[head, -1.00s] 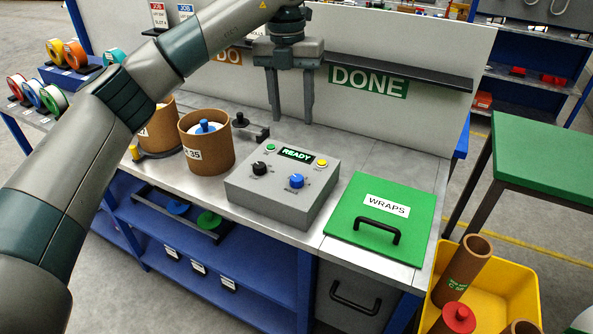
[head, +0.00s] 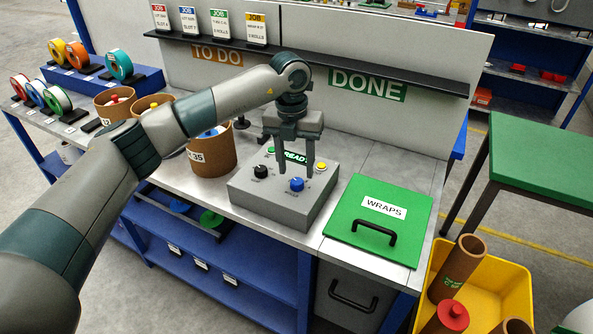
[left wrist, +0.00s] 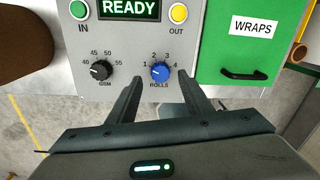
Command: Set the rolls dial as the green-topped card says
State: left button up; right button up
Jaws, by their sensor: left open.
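The blue rolls dial (head: 297,184) is on the sloped top of the grey control box (head: 265,206). In the left wrist view the rolls dial (left wrist: 160,72) has marks 1 to 4 around it; I cannot surely read its pointer. The green-topped card (head: 221,25) stands on the shelf above TO DO; its print is too small to read surely. My left gripper (head: 296,172) is open, pointing down, just above the rolls dial. In the left wrist view its fingertips (left wrist: 160,80) lie on either side of and below the dial, seemingly apart from it. My right gripper is not in view.
The black GSM dial (head: 261,172) sits left of the rolls dial. A green IN button (head: 271,150), a yellow OUT button (head: 321,166) and the READY display (left wrist: 129,8) are behind. The green WRAPS lid (head: 345,225) is to the right; a brown tub (head: 212,158) is to the left.

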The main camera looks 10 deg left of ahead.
aim_at(297, 181)
pick_arm(q)
jog(key=shift+d+f+p, duration=0.1)
jog(key=shift+f+p, duration=0.3)
jog(key=shift+f, duration=1.4)
jog(key=c, duration=1.1)
jog(key=shift+o, duration=0.2)
